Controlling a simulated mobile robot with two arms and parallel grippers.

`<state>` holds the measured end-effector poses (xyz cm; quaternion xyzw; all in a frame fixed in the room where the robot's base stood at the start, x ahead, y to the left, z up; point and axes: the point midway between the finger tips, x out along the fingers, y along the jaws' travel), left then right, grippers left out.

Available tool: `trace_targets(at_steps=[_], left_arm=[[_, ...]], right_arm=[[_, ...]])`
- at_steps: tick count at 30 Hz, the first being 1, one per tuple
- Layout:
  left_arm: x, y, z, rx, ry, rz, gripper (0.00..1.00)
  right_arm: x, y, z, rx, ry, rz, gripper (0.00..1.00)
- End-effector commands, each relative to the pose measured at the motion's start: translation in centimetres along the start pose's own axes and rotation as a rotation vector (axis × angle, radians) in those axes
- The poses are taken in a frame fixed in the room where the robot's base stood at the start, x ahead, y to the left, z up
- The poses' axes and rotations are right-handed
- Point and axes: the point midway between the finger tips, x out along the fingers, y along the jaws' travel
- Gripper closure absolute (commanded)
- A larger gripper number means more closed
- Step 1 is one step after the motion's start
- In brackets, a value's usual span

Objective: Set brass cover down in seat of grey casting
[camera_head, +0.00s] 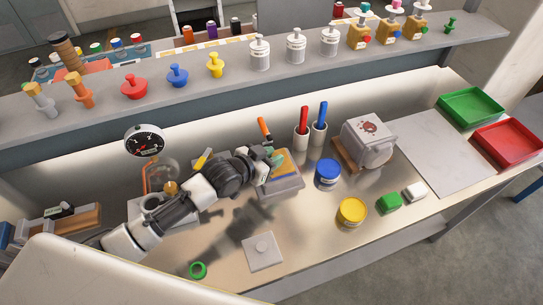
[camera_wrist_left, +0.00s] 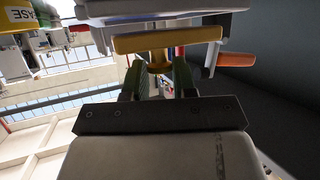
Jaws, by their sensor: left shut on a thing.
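The brass cover (camera_head: 288,166) is a yellowish plate at the grey casting (camera_head: 284,187) in the middle of the bench. My left gripper (camera_head: 274,158) has green fingers and is shut on the cover from the left side. In the left wrist view the cover (camera_wrist_left: 167,40) lies across the fingertips (camera_wrist_left: 158,72), with the grey casting (camera_wrist_left: 165,8) close against it at the top. The cover looks to be at the casting's top, but I cannot tell whether it touches the seat or sits flat. Part of the cover is hidden by the gripper. My right gripper is not in view.
A blue tin (camera_head: 327,174) and white holders with red (camera_head: 303,120) and blue handles stand right of the casting. An orange handle (camera_head: 264,128) is behind. A pressure gauge (camera_head: 145,140) stands left. A pale knobbed plate (camera_head: 263,250) lies in front. Bare bench shows around it.

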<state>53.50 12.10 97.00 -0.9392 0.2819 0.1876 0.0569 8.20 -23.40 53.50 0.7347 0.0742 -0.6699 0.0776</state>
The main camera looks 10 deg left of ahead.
Motion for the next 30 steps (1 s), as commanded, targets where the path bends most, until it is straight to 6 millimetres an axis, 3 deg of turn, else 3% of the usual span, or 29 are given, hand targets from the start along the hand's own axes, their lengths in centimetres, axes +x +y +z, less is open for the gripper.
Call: trace_targets(at_steps=[15,16,21,30], left_arm=[[0.5,0.0,1.2,0.0,0.003,0.0,1.0],[0.5,0.0,1.1,0.0,0.003,0.0,0.71],[0.5,0.0,1.1,0.0,0.002,0.0,0.45],[0.4,0.0,1.3,0.0,-0.002,0.0,0.43]], right_arm=[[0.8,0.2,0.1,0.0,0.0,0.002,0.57],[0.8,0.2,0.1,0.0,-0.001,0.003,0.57],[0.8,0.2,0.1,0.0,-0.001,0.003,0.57],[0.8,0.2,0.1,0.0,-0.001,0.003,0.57]])
